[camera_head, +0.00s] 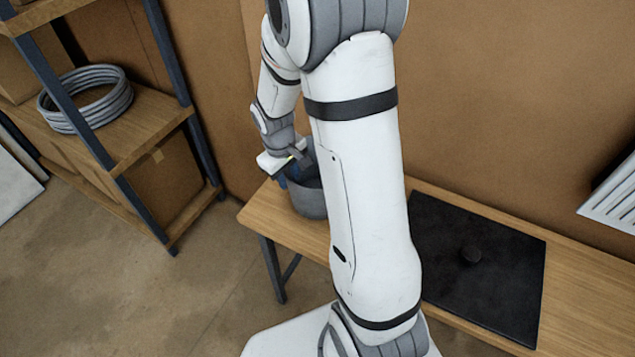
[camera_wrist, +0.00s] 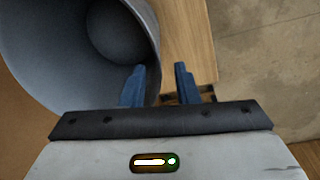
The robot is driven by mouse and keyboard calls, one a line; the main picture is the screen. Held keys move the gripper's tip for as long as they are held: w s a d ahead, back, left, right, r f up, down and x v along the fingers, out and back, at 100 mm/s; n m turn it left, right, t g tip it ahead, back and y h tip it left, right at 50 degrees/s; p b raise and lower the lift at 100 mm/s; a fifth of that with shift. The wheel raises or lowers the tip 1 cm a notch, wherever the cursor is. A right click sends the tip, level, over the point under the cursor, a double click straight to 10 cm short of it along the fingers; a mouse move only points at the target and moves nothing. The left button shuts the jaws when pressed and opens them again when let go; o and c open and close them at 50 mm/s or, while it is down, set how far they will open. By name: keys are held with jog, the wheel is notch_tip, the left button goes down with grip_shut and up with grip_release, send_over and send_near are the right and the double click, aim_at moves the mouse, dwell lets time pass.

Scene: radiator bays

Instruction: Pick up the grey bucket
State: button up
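The grey bucket (camera_head: 311,203) stands on the wooden bench, partly hidden behind my arm in the head view. In the wrist view the bucket (camera_wrist: 75,60) fills the upper left, and I look into its open mouth. My gripper (camera_wrist: 160,85) is open at the bucket's rim. Its left blue finger shows against the inside of the bucket and its right finger is outside, with the wall between them. Gaps show between the fingers and the wall. In the head view my gripper (camera_head: 287,174) is at the bucket's left side, its fingertips partly hidden.
The wooden bench (camera_head: 583,290) runs along the wall. A shelf (camera_head: 150,130) at the left holds a coiled grey hose (camera_head: 85,100). A white slatted panel (camera_head: 612,200) is at the right.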

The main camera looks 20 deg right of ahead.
aim_at(294, 191)
jog(key=shift+s+d+f+p, duration=0.1)
jog(key=shift+d+f+p, duration=0.15)
jog(key=shift+f, duration=0.7)
jog(key=shift+w+d+f+p, duration=0.1)
jog(key=shift+f+p, duration=0.15)
jog(key=shift+f, duration=0.75)
jog(key=shift+s+d+f+p, duration=0.1)
jog(key=shift+d+f+p, duration=0.15)
jog(key=shift+f, duration=0.7)
jog(key=shift+c, duration=0.3)
grip_shut()
